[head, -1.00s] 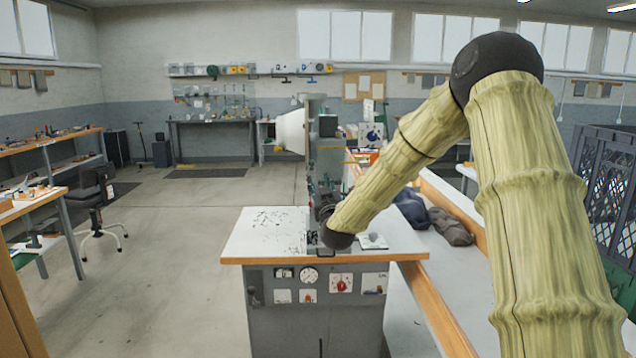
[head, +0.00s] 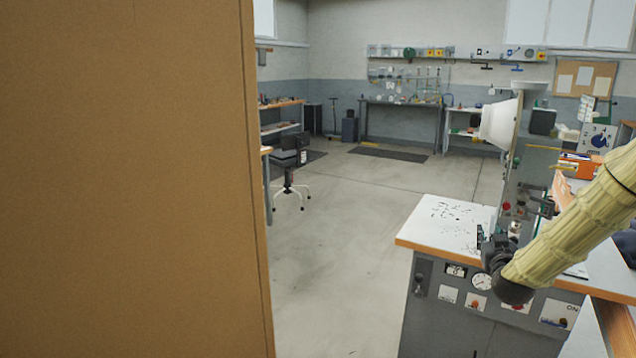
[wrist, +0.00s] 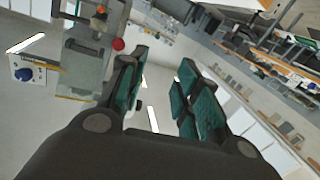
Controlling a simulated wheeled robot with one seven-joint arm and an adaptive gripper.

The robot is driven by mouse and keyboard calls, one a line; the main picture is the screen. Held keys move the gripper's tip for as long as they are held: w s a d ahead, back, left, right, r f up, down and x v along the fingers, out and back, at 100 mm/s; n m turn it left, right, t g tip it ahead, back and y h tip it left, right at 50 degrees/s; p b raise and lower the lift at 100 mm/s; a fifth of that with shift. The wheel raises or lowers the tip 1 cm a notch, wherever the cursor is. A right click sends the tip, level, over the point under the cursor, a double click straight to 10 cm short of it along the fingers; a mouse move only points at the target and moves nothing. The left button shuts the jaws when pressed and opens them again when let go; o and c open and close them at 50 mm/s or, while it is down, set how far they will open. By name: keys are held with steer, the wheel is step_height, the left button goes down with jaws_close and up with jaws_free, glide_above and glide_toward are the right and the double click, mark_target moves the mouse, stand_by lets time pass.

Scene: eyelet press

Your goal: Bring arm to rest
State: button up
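The eyelet press (head: 524,165) stands on the grey cabinet with a white top (head: 450,222), at the right of the head view. It has a white cone-shaped hopper (head: 497,124). My bamboo-like arm reaches in from the right edge and bends at a dark joint in front of the press. My gripper (wrist: 160,95) shows clearly in the wrist view, its teal-padded fingers spread apart with nothing between them. In the head view the dark wrist parts overlap the press, and the fingertips cannot be made out. Part of the press (wrist: 85,70) shows tilted at the left of the wrist view.
A tall brown panel (head: 130,180) fills the left of the head view, close by. Open floor (head: 350,230) lies between it and the cabinet. A stool (head: 289,185) and a back workbench (head: 405,105) stand farther off. An orange box (head: 578,167) is behind the press.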

steer(key=s+a+f+g+y, duration=0.1)
steer(key=s+a+f+g, duration=0.2)
steer(key=s+a+f, duration=0.6)
steer(key=s+a+f+n+g+y, duration=0.15)
steer(key=s+f, duration=0.35)
steer(key=f, duration=0.9)
steer(key=s+a+f+g+y, duration=0.2)
steer(key=s+a+f+g, duration=0.35)
steer(key=f, duration=0.55)
steer(key=s+a+f+g, duration=0.2)
steer(key=s+a+f, duration=0.1)
steer(key=s, duration=0.8)
steer(key=s+a+f+g, duration=0.2)
steer(key=s+f, duration=0.3)
steer(key=s, duration=0.7)
steer(key=s+a+f+g, duration=0.2)
steer(key=s+a+f, duration=0.2)
steer(key=s, duration=0.8)
steer(key=shift+s+a+f+g+y, duration=0.2)
steer(key=shift+a+f+g+y, duration=0.2)
steer(key=shift+f, duration=0.1)
steer(key=shift+r+m, duration=0.15)
steer(key=shift+m, duration=0.1)
